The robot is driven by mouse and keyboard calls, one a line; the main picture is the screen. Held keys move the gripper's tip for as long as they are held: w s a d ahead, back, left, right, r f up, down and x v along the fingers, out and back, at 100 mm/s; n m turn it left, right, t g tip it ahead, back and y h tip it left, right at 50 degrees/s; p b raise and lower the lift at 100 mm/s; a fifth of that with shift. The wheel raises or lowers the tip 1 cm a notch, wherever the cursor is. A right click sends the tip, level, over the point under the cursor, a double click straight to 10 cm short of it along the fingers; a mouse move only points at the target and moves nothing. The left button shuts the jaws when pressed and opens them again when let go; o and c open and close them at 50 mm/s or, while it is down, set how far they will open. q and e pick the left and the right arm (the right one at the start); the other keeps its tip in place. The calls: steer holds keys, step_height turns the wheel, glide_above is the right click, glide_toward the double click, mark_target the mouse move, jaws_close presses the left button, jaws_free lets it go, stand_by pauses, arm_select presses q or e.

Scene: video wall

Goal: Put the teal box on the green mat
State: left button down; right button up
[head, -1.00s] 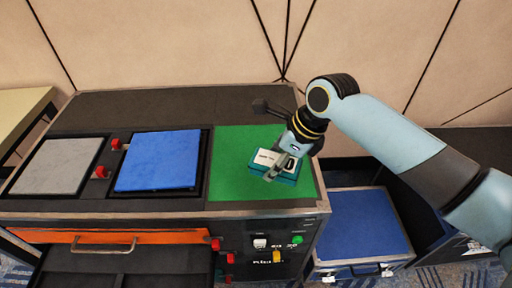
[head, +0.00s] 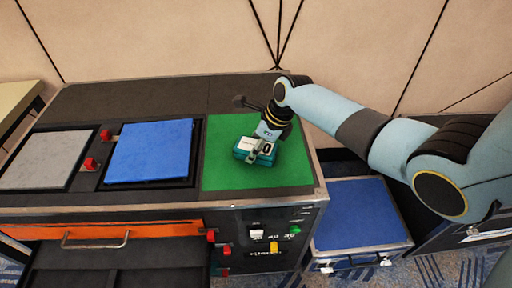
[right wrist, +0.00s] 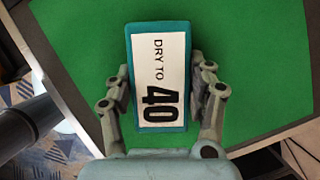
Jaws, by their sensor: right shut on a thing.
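The teal box (head: 262,158) has a white label; in the right wrist view the box (right wrist: 133,70) reads "DRY TO 40". It is over the green mat (head: 222,178), which also fills much of the right wrist view (right wrist: 255,80). My right gripper (head: 260,150) is shut on the box, with one finger on each long side in the right wrist view (right wrist: 160,95). I cannot tell whether the box touches the mat or hangs just above it. My left gripper is not in view.
A blue pad (head: 150,150) and a grey pad (head: 48,160) lie left of the green mat on the dark counter (head: 150,95). Red knobs (head: 90,164) stand between them. A blue-topped case (head: 358,215) stands lower right.

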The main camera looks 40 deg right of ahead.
steer(key=shift+f, duration=0.1)
steer(key=o, duration=1.3)
steer(key=p+v, duration=0.2)
steer(key=v, duration=0.9)
steer(key=shift+p, duration=0.3)
steer(key=shift+s+r, duration=0.15)
steer(key=shift+r, duration=0.5)
